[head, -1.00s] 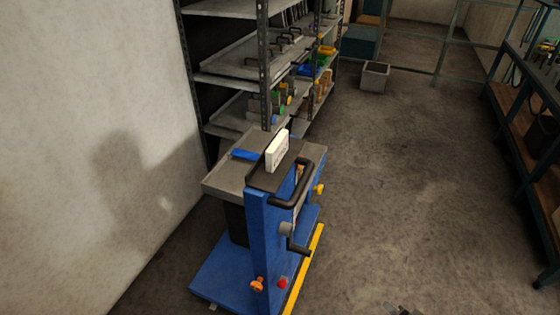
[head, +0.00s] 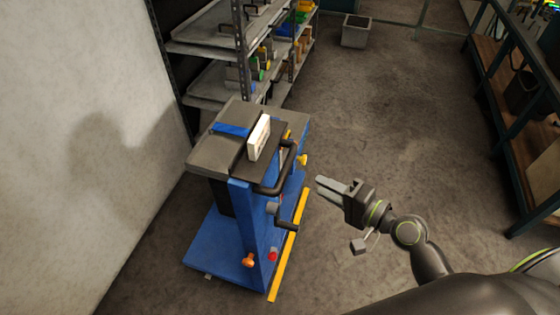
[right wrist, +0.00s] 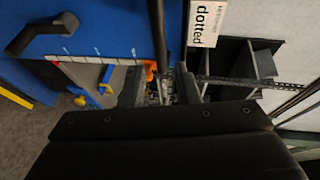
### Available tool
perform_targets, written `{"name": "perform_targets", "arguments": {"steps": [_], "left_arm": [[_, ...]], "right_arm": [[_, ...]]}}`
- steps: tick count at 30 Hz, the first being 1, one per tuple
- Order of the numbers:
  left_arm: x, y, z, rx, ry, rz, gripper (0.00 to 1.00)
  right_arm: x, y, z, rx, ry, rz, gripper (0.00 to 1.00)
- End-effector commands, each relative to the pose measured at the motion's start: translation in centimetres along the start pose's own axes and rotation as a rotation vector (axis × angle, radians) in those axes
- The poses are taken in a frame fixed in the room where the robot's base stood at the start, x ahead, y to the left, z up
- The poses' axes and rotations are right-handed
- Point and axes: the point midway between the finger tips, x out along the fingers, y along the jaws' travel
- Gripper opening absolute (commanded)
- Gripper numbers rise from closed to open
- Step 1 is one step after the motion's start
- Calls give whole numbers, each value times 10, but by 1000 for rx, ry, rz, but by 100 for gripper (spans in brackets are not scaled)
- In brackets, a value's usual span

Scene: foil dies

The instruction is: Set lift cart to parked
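The blue lift cart (head: 240,225) stands on the floor left of centre in the head view. It has a grey platform (head: 210,155), a black push handle (head: 277,185), a crank (head: 288,225), and orange (head: 249,260), red (head: 272,255) and yellow (head: 302,160) knobs. My right gripper (head: 330,187) is just right of the handle, apart from it in the head view. In the right wrist view its fingers (right wrist: 160,88) are parted, with nothing held. The cart's blue column (right wrist: 90,30), crank (right wrist: 40,32) and handle bar (right wrist: 157,35) show ahead. My left gripper is out of view.
A loaded shelf rack (head: 215,45) is behind, a wall at left. A yellow floor line (head: 287,250) runs beside the cart. A workbench (head: 515,120) stands right; floor between is clear.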

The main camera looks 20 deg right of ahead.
Motion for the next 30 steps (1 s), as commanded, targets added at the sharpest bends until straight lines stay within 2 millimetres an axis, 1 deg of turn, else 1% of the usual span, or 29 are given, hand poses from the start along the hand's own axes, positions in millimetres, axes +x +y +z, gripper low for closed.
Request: {"name": "perform_targets", "arguments": {"steps": [1, 5, 12, 18, 24, 30], "left_arm": [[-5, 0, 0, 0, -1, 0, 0], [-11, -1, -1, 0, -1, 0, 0], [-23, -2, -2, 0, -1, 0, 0], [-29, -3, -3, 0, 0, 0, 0], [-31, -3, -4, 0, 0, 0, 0], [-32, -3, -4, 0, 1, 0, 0]], "right_arm": [[10, -3, -1, 3, 2, -5, 29], [34, -3, 0, 3, 1, -3, 29], [84, -3, 0, 3, 0, -2, 29], [118, -2, 0, 0, 0, 0, 29], [137, 0, 0, -1, 0, 1, 29], [142, 1, 0, -2, 1, 2, 29]]}}
